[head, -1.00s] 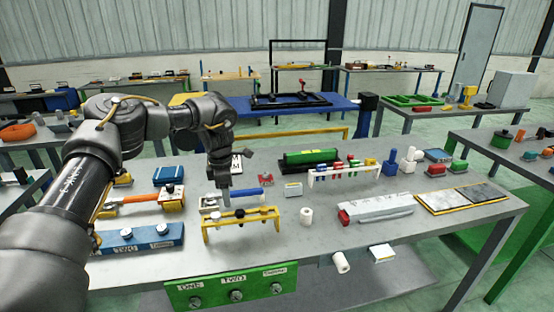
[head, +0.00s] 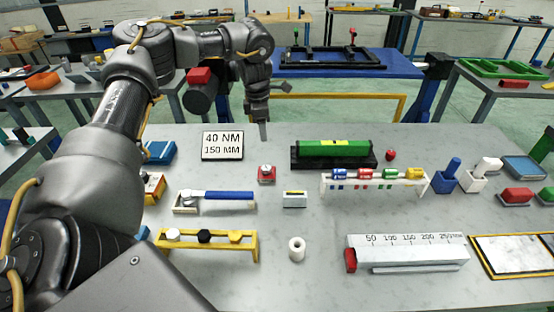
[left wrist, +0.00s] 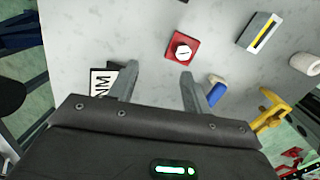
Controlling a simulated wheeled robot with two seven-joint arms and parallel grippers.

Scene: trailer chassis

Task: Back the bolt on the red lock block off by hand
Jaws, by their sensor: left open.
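The red lock block (head: 266,175) is a small red square on the grey table, with a round pale bolt head on top. It also shows in the left wrist view (left wrist: 178,58), where the white bolt head (left wrist: 183,51) carries a dark mark. My left gripper (head: 264,132) points down above the table, behind the block in the head view. In the left wrist view its fingers (left wrist: 158,72) are spread with nothing between them, and the block lies just beyond the fingertips, apart from them. My right gripper is out of view.
A blue-handled tool (head: 228,195) lies in front of the block, left of a small level (head: 295,199). A yellow rack (head: 205,244) stands nearer. A sign (head: 222,145) and a green-topped block (head: 333,148) flank the gripper. Bare table surrounds the red block.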

